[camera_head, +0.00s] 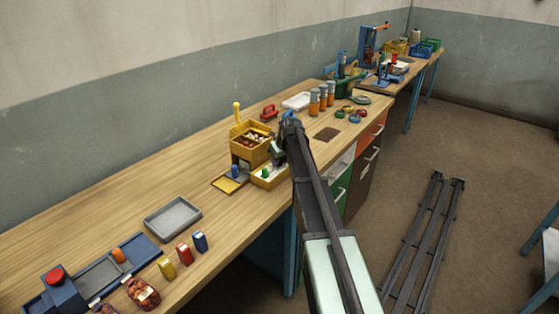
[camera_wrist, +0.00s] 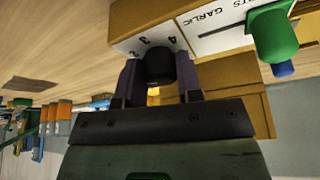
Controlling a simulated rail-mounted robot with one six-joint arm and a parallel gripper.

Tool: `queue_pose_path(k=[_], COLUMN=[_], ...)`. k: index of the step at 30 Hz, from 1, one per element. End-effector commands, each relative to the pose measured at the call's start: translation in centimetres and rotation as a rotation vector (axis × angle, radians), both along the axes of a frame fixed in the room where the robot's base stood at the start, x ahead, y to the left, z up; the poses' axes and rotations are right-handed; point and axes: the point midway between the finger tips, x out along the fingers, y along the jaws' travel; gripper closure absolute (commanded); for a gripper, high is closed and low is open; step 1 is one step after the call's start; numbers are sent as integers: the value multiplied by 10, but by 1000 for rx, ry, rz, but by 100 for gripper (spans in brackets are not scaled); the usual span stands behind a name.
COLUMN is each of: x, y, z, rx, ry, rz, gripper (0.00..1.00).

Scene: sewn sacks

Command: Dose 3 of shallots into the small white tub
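A yellow dispenser (camera_head: 243,151) stands on the bench, with reddish and pale pieces in its open top. A front box carries a green knob (camera_head: 265,173), and a blue knob (camera_head: 234,171) is beside it. My gripper (camera_head: 286,122) is at the dispenser's right side. In the wrist view its fingers (camera_wrist: 160,75) stand on both sides of a black knob (camera_wrist: 160,64), by a plate with numbers (camera_wrist: 145,42). Whether they press on it is unclear. A label reading "GARLIC" (camera_wrist: 215,20) is next to the green knob (camera_wrist: 273,35). I cannot make out a small white tub for certain.
A shallow white tray (camera_head: 297,101) and a red-handled item (camera_head: 269,112) lie behind the dispenser. Orange-banded jars (camera_head: 323,97) stand to the right. A grey tray (camera_head: 172,217), small coloured boxes (camera_head: 184,254) and net bags (camera_head: 142,294) are at the front left. Bench between is clear.

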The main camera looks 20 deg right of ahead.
Motion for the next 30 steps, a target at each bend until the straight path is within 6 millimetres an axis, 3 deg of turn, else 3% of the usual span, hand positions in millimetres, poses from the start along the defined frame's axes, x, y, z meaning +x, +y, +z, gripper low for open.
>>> queue_pose_path(k=[14, 30], x=[0, 0], y=[1, 3], z=[0, 0], rx=[0, -1], ry=[-1, 0], rz=[-82, -531], gripper=[90, 90])
